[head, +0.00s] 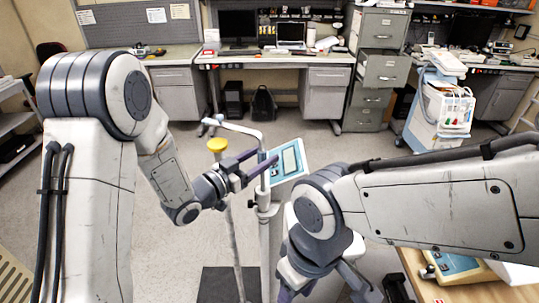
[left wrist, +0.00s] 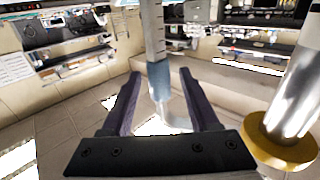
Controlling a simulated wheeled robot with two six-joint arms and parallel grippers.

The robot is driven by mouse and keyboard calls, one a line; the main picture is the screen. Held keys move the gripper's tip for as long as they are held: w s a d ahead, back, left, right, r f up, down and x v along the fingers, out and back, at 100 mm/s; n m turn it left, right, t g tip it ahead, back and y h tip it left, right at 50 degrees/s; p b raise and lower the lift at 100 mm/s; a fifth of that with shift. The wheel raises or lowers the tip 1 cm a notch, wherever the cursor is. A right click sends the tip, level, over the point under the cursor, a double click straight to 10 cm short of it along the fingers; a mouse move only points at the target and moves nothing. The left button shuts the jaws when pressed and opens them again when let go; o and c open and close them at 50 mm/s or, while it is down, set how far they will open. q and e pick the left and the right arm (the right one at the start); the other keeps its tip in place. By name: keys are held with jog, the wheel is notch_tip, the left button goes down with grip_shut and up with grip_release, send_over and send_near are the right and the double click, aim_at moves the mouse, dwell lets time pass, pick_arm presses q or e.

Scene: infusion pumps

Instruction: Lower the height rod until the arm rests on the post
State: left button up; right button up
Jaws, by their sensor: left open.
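The height rod stands upright with a bent white arm (head: 236,127) at its top reaching left. The arm's end is above and apart from the yellow-capped post (head: 216,146). The rod's blue grip (left wrist: 158,80) and graduated shaft (left wrist: 154,35) show in the left wrist view, which looks turned over. The post's yellow cap (left wrist: 283,148) is at right there. My left gripper (head: 264,162) is open, its fingers on either side of the blue grip with gaps visible; contact cannot be seen. My right gripper (head: 288,294) is at the bottom edge, mostly cut off.
A blue-framed panel (head: 287,161) stands just right of the rod, close to my left fingertips. A wooden table (head: 455,288) with a device is at lower right. A white cart (head: 440,108) stands farther back. Floor is clear behind the post.

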pick_arm(q)
jog(key=b+v, duration=0.1)
jog(key=v, duration=0.6)
jog(key=shift+b, duration=0.3)
